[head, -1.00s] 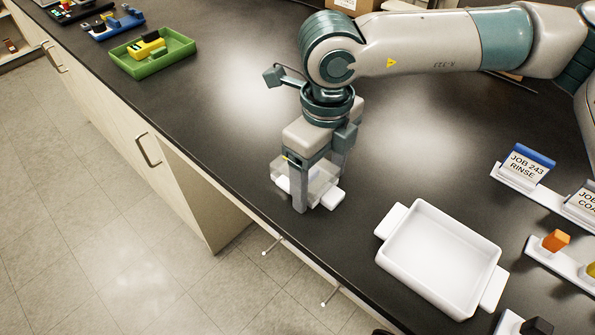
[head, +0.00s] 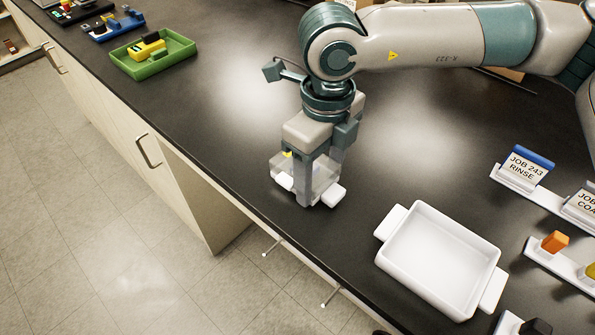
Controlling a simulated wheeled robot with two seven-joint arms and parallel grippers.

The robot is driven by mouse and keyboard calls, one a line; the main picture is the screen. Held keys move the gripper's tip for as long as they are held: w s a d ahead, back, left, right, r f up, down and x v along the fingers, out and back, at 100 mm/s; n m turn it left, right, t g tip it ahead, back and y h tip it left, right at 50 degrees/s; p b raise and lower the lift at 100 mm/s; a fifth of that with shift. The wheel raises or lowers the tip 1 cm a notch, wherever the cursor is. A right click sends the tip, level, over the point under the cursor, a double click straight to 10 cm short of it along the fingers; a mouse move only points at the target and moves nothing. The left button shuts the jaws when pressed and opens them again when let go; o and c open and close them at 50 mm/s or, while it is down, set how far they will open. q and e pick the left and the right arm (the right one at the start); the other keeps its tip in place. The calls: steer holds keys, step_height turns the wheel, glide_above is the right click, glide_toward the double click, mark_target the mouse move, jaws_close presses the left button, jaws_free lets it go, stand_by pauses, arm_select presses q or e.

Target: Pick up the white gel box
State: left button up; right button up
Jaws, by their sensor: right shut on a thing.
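The white gel box (head: 322,176) is a small, partly clear box with white tabs at its sides. It is at the bench's front edge in the middle of the head view. My right gripper (head: 317,188) points straight down over it, with one finger on its near side and the other behind it. The gripper is shut on the box, and its fingers hide part of it. The box is on the bench or very close above it; I cannot tell which. My left gripper is not in view.
A white tray (head: 394,252) with side handles stands to the right of the box. Label stands, one reading JOB 243 RINSE (head: 526,168), are at the far right. A green tray (head: 155,66) with a yellow item is at the back left. The dark bench between is clear.

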steer(key=shift+r+p, duration=0.45)
steer(key=shift+r, duration=2.45)
